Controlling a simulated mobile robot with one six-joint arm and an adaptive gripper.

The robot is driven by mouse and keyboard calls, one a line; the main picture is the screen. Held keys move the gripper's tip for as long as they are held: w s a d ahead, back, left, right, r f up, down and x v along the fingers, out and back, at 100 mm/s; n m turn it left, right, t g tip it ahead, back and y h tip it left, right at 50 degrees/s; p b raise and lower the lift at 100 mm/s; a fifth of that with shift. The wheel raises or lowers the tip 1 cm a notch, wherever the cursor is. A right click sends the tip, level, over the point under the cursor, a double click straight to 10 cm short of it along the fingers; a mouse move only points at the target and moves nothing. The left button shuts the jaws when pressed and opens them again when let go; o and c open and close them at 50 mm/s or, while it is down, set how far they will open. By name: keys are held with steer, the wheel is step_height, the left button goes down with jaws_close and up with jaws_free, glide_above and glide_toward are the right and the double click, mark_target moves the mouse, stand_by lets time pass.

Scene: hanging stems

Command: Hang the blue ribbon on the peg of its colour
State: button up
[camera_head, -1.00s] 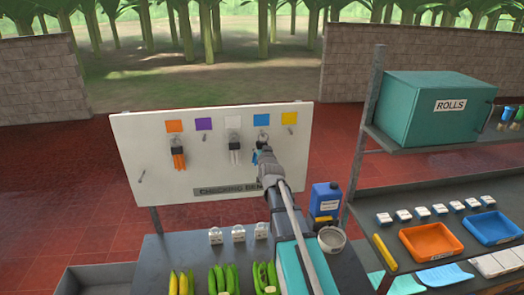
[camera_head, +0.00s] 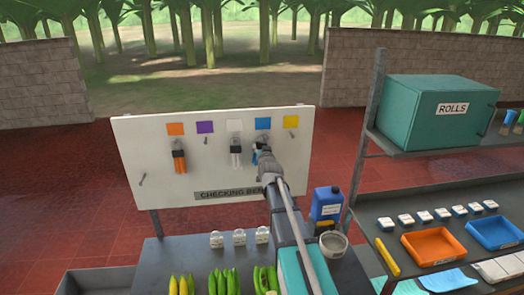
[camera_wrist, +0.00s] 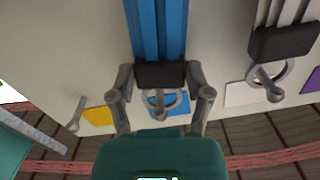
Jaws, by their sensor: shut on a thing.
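The blue ribbon (camera_wrist: 158,28) has long blue strips, a black band and a metal ring; only a little of its blue (camera_head: 254,158) shows beside my gripper in the head view. My gripper (camera_wrist: 160,84) is shut on the black band, one finger at each side. The blue square (camera_head: 263,123) is on the white board just above my gripper in the head view. The peg by this square (camera_wrist: 159,112) shows within the ring's outline in the wrist view. The ring appears to be around it, but I cannot tell how deep the peg sits.
A white ribbon (camera_head: 236,158) and an orange ribbon (camera_head: 179,160) hang left of my gripper on the board (camera_head: 150,190). Bare pegs are by the purple square (camera_head: 204,127) and yellow square (camera_head: 291,121). A blue jug (camera_head: 326,203) stands on the bench at right.

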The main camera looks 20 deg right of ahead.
steer(key=shift+w+d+f, duration=0.1)
steer(key=shift+w+f, duration=0.05)
stand_by(0.6)
steer(key=o, duration=0.9)
